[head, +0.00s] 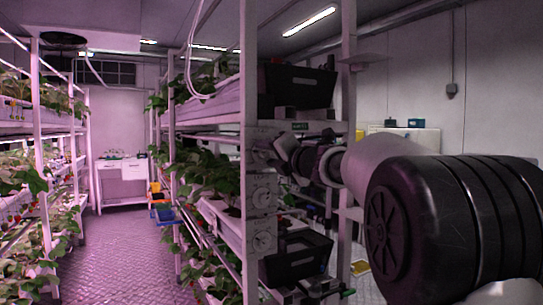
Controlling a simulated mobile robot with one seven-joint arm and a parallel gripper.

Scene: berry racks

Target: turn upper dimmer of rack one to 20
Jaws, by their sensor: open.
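A grey control panel (260,220) is fixed to the end of the middle plant rack (249,60). Round dials sit one above the other on it: one dial (262,196) at mid-height and one lower dial (263,240). My gripper (264,157) is at the panel's upper part, with its fingers open around or just in front of that area. The gripper hides most of what lies there, so an upper dial and its setting cannot be read. Whether the fingers touch the panel cannot be told.
My arm reaches in from the right and blocks the view there. Black bins (299,86) stand on the rack's shelves, with another black bin (297,258) low down. A second plant rack (38,150) stands at left. The aisle floor (125,245) between is clear.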

